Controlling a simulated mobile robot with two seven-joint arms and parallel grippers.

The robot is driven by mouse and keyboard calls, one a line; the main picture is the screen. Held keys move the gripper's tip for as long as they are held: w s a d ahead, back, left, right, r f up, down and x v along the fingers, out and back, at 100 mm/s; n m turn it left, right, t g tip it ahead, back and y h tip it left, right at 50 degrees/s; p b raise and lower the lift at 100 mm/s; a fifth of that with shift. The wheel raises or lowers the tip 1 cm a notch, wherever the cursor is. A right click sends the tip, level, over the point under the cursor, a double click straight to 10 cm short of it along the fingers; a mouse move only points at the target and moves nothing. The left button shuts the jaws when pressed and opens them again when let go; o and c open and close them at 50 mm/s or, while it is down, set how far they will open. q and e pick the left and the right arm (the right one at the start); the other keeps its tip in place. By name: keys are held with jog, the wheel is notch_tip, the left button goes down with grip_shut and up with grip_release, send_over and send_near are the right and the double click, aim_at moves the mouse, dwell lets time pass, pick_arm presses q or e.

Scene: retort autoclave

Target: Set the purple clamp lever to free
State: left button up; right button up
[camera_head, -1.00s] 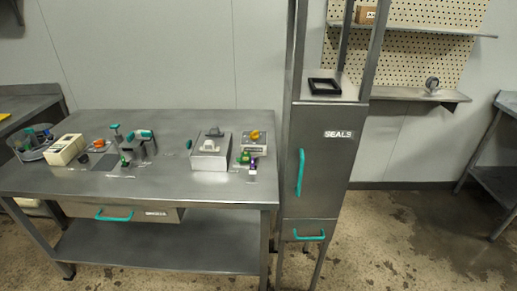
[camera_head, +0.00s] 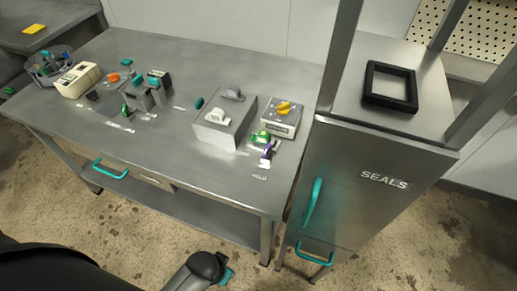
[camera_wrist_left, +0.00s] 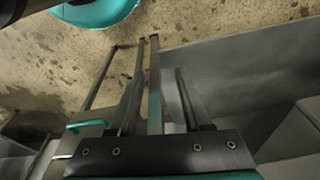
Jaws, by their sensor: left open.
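The small purple clamp lever (camera_head: 267,152) is on the near right part of the steel workbench in the head view, just in front of a green clamp lever (camera_head: 262,138). It is too small to read its setting. A white label lies on the bench in front of it. A part of my arm shows at the bottom edge of the head view, well below the bench top and apart from the lever. My left gripper (camera_wrist_left: 160,72) is open and empty in the left wrist view, above the floor. The lever does not show in that view. My right gripper is not in view.
A grey box (camera_head: 223,128) with light handles stands left of the lever. The SEALS cabinet (camera_head: 375,170), with a black frame (camera_head: 390,86) on top, stands close to the bench's right end. The front middle of the workbench (camera_head: 165,135) is bare.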

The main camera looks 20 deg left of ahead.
pick_arm(q)
jog(key=w+r+t, duration=0.2)
jog(key=w+r, duration=0.2)
jog(key=r, duration=0.6)
jog(key=w+r+t, duration=0.1)
jog(key=w+r, duration=0.2)
jog(key=r, duration=0.8)
jog(key=n+t+b, duration=0.2)
jog(key=t+b, duration=0.1)
jog(key=t, duration=0.5)
send_near(267, 149)
jog(key=x, duration=1)
jog(key=shift+w, duration=0.2)
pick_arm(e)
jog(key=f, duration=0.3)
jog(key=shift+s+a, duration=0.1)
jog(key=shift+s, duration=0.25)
pick_arm(q)
jog(key=shift+c, duration=0.3)
grip_shut()
